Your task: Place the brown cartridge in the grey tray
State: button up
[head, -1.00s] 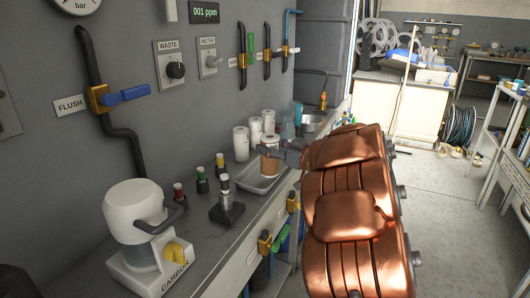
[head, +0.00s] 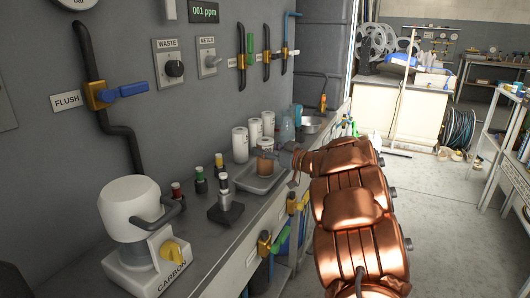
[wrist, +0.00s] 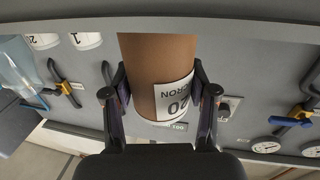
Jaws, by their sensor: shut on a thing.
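The brown cartridge (head: 265,162) is upright over the grey tray (head: 250,186) on the bench in the head view. Its lower end appears within the tray's outline; I cannot tell whether it touches the tray floor. My gripper (head: 276,155) reaches it from the right. In the wrist view my gripper (wrist: 162,90) has its two fingers shut on either side of the cartridge (wrist: 145,62), whose white label reads 20 and part of MICRON. My arm hides some of the bench to the right of the tray.
White canisters (head: 240,144) stand close behind the tray against the wall. Several small capped bottles (head: 200,180) and a dark stand (head: 225,210) are left of it. A white CARBON unit (head: 140,235) is nearer. A metal bowl (head: 312,124) is farther along the bench.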

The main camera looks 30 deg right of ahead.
dwell(0.3)
jog(key=o, duration=1.4)
jog(key=shift+c, duration=0.2)
jog(key=shift+s+r, duration=0.1)
jog(key=shift+s, duration=0.1)
jog(key=p+v, duration=0.2)
jog(key=v, duration=0.9)
jog(key=shift+s, duration=0.3)
jog(key=shift+d, duration=0.1)
